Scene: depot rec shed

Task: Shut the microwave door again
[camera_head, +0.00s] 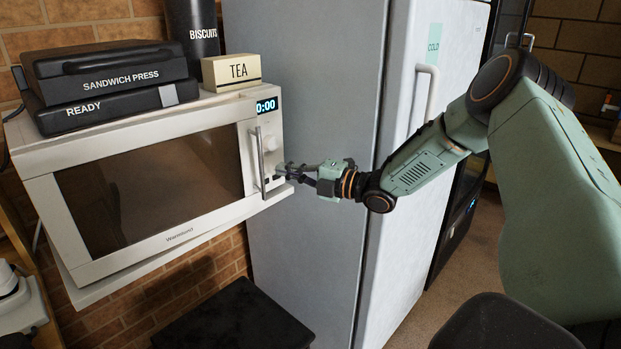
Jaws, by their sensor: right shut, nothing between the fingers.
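The white microwave (262,110) stands on a shelf at the left, with its dark-windowed door (150,190) facing me. The door appears flush with the body, or nearly so; a small gap is too fine to tell. The door's upright metal handle (260,162) is at its right edge. My right gripper (284,172) is shut and empty, just right of the handle by the lower control panel. I cannot tell whether its fingertips touch the microwave. My left gripper is not in view.
A black sandwich press (105,70), a yellow tea box (231,72) and a dark biscuits canister (195,35) sit on top of the microwave. A tall grey-white fridge (310,90) stands close at its right. A black stool (235,318) is below.

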